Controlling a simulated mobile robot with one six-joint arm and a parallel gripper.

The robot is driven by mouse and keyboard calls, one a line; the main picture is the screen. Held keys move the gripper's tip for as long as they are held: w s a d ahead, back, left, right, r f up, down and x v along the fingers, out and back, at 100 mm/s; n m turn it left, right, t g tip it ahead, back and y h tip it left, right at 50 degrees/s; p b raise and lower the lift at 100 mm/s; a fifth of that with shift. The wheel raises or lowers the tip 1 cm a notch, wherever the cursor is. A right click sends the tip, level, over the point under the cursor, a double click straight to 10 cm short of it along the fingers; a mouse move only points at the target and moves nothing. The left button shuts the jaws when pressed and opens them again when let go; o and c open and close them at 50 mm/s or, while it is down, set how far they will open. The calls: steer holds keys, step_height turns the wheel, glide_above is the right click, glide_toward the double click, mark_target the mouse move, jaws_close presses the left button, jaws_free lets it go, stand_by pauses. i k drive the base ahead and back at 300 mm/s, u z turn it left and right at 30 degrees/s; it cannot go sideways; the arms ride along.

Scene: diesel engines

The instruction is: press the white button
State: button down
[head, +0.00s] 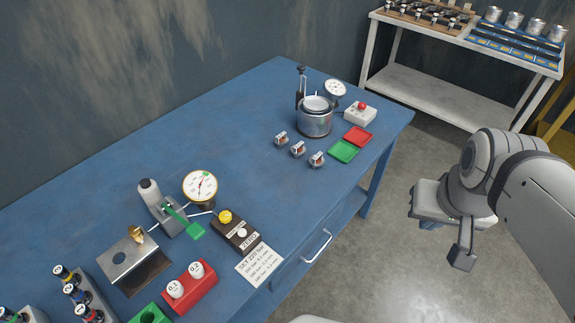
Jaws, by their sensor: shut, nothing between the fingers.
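The white button (242,233) sits on a small dark box (236,236) on the blue table, next to a yellow knob (225,216). A "ZERO" label is on the box by the button. My gripper (462,257) is at the right of the head view, over the grey floor beyond the table's edge. It is shut and empty, well apart from the button and to its right. Nothing covers the button.
A dial gauge (200,186) and a hand pump with a green lever (184,220) stand left of the box. A red block (189,288) and a printed card (260,266) lie nearby. A metal pot (314,118) stands farther back. The blue table (245,115) is clear in its middle.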

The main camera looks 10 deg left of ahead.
mark_target(242, 232)
steer(key=z, duration=0.2)
steer(key=k, duration=1.6)
steer(key=u, duration=0.55)
steer(key=i, duration=1)
steer(key=u, duration=0.05)
